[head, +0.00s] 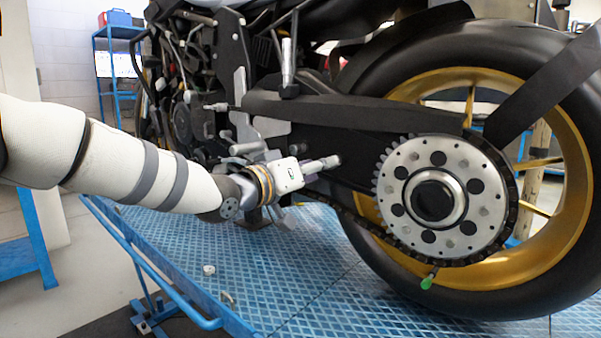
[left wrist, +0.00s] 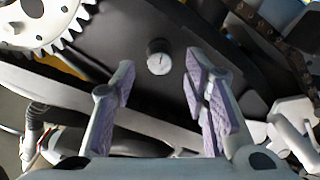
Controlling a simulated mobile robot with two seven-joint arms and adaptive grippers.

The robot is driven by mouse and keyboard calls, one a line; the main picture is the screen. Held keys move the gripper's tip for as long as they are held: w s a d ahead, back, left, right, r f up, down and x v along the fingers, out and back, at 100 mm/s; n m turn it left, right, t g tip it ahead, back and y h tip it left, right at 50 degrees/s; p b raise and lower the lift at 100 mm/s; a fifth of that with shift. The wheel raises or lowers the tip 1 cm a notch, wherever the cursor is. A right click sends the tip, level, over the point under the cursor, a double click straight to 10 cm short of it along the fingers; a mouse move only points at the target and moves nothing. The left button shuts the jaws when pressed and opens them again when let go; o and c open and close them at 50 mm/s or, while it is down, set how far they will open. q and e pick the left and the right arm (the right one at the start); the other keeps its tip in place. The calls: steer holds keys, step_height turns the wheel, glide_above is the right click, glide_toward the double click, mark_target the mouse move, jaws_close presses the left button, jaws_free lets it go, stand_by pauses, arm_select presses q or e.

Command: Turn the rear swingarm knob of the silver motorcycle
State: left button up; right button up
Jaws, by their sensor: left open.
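The silver motorcycle stands side-on in the head view, with its black swingarm (head: 355,125) running forward from the rear sprocket (head: 432,197). In the left wrist view a small round grey knob (left wrist: 159,57) with a mark on its face sits on the dark swingarm. My left gripper (head: 322,164) is beside the swingarm, ahead of the sprocket. In the left wrist view the gripper (left wrist: 160,76) is open and empty, its purple-padded fingers on either side of the knob's line. The knob appears just beyond the fingertips; contact is not visible. My right gripper is not in view.
The rear wheel (head: 480,75) with its gold rim fills the right. A chain runs around the sprocket, with a green-tipped part (head: 427,282) below. The motorcycle stands on a blue lift platform (head: 290,300). A blue shelf (head: 118,32) is at the back left.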

arm_select(q)
steer(key=v, duration=0.7)
steer(key=shift+s+a, duration=0.25)
steer(key=shift+s, duration=0.05)
